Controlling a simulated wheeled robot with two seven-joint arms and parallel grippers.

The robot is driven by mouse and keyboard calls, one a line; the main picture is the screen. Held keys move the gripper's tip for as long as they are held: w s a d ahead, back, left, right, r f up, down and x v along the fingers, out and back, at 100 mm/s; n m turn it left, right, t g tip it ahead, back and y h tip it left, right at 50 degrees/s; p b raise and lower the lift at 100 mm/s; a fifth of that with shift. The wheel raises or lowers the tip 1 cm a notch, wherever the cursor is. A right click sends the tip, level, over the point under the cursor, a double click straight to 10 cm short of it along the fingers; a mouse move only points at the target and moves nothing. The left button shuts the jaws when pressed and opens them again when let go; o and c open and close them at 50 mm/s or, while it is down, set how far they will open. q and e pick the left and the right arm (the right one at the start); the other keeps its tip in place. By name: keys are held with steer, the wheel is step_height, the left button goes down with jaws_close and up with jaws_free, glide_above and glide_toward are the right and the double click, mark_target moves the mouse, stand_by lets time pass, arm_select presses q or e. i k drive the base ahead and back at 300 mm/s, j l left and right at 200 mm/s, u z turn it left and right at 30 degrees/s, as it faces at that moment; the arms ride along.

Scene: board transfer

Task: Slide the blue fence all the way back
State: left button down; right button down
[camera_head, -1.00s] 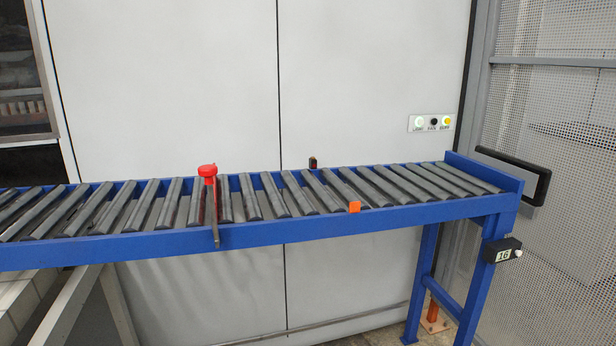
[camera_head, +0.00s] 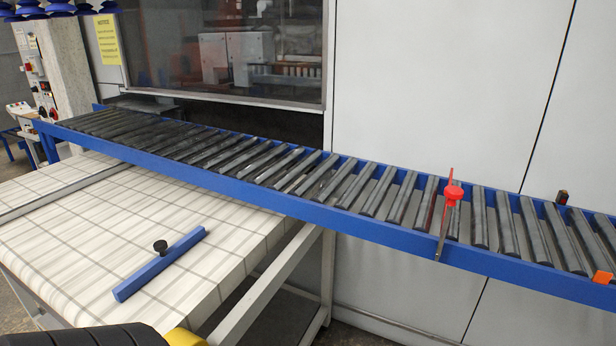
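The blue fence (camera_head: 160,265) is a short straight bar with a black round knob (camera_head: 160,246) near its middle. It lies at a slant on the pale, grid-lined table (camera_head: 70,230), towards the table's front right part, with bare surface around it. Neither of my grippers is in view, and nothing is seen touching the fence.
A blue-framed roller conveyor (camera_head: 330,208) runs along the table's back and on to the right. A red stop lever (camera_head: 450,195) stands on it, and an orange piece (camera_head: 602,279) is at its right. A dark ribbed shape and a yellow part, unidentified, cross the lower left edge.

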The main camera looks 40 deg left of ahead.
mark_target(125, 290)
steer(key=u, duration=2.3)
